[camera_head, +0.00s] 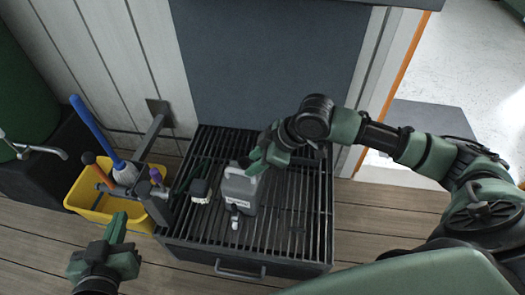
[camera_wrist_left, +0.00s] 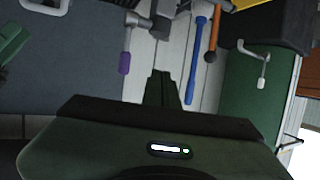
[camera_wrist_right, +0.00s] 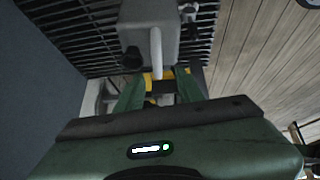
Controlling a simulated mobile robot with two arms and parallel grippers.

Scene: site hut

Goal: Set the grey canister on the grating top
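The grey canister (camera_head: 238,193), with a pale handle on top and a small tap on its front, appears to stand on the dark slatted grating top (camera_head: 292,215). My right gripper (camera_head: 258,163) is at the canister's handle end. In the right wrist view the canister (camera_wrist_right: 165,20) is ahead, its handle (camera_wrist_right: 156,50) pointing into the space between my spread right fingers (camera_wrist_right: 160,88). The fingers look apart and not closed on the handle. My left gripper (camera_head: 118,228) is left of the grating, empty, with its fingers together in the left wrist view (camera_wrist_left: 164,90).
A brush (camera_head: 200,188) lies on the grating left of the canister. A yellow bucket (camera_head: 88,192) with a blue-handled brush (camera_head: 95,130) and other tools stands left of it. A dark green barrel (camera_head: 25,85) is at far left. The grating's right part is clear.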

